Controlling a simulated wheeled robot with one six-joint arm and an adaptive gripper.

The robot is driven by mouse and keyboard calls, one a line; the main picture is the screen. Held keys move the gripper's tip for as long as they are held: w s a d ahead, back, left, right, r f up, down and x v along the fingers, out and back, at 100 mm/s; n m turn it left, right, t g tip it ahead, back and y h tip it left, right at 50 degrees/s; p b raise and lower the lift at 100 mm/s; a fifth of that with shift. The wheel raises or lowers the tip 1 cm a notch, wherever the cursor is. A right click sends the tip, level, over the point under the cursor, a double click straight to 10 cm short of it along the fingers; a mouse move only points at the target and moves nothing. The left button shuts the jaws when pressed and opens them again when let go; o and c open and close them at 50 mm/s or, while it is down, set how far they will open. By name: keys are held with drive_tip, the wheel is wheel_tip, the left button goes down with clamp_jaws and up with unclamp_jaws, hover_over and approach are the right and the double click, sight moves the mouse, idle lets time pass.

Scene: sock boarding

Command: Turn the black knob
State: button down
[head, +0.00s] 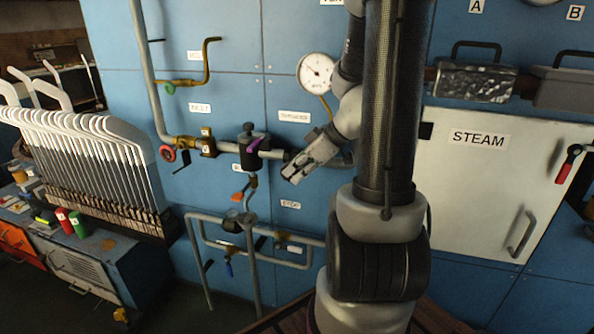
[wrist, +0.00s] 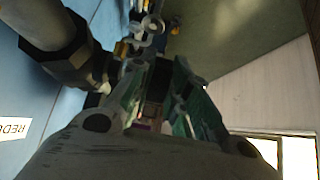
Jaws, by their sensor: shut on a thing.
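My gripper (head: 290,176) is in front of the blue wall, just right of the black valve body with a purple lever and below the round gauge. In the wrist view my gripper's green-padded fingers (wrist: 155,95) are closed around a dark thing. It lies deep between the fingertips, is mostly hidden, and I take it for the black knob. In the head view my gripper hides this spot. A dark collar (wrist: 75,60) on a grey pipe stands close beside the left finger in the wrist view.
Grey pipes (head: 222,146) run along the blue wall. The black valve body (head: 247,158) has a purple lever (head: 254,146). A red handwheel (head: 167,153) is further left. The gauge (head: 315,72) is above my gripper.

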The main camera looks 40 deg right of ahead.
drive_tip(key=c, duration=1.4)
unclamp_jaws()
drive_tip(key=shift+o, duration=0.2)
drive_tip(key=shift+d+r, duration=0.1)
drive_tip(key=v, duration=1.1)
drive_tip(key=shift+s+r, duration=0.2)
drive_tip(key=shift+s, duration=0.1)
drive_tip(key=shift+d, duration=0.15)
